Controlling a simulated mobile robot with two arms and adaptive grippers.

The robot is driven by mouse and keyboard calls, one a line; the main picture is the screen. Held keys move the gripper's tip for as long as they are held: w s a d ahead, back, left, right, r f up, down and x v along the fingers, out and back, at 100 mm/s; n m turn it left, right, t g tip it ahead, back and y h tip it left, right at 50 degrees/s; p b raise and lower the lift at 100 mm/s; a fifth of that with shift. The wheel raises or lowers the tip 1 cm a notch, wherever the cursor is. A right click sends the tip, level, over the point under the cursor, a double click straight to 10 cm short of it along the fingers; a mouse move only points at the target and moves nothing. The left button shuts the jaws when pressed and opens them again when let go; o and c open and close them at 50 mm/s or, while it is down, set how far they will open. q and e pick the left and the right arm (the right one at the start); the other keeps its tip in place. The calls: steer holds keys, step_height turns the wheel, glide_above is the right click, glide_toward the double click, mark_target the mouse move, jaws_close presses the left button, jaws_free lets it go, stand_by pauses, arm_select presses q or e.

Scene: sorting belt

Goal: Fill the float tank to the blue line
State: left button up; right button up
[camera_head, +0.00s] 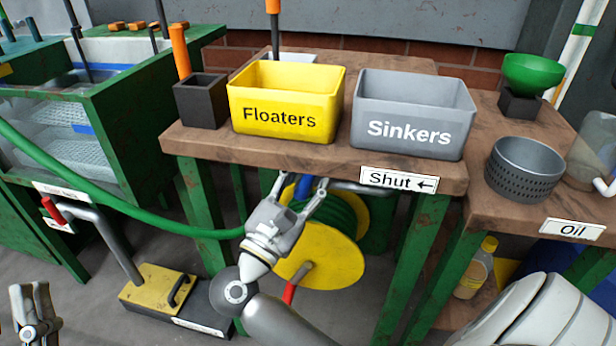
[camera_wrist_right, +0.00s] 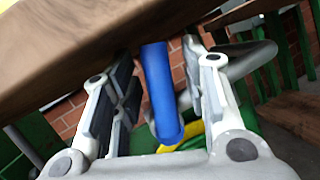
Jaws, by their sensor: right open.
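The float tank (camera_head: 52,132) stands at the left in the head view, a clear-walled tank in a green frame. A short blue line (camera_head: 84,129) shows on it. The water level is hard to make out. A blue lever handle (camera_head: 303,187) sits on a grey pipe under the table edge, near the "Shut ←" label (camera_head: 398,180). My right gripper (camera_head: 304,188) is open around the blue handle (camera_wrist_right: 161,90), which shows between its fingers in the right wrist view; contact is not clear. My left gripper (camera_head: 30,290) is open and empty at the lower left.
A green hose (camera_head: 120,206) runs from the left to a yellow reel (camera_head: 335,262). A yellow Floaters bin (camera_head: 287,92) and grey Sinkers bin (camera_head: 412,100) stand on the table. A pedal block (camera_head: 160,288) with a red-tipped lever is on the floor.

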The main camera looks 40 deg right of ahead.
steer(key=v, duration=1.2)
stand_by(0.6)
steer(key=c, duration=0.3)
steer(key=shift+w, duration=0.1)
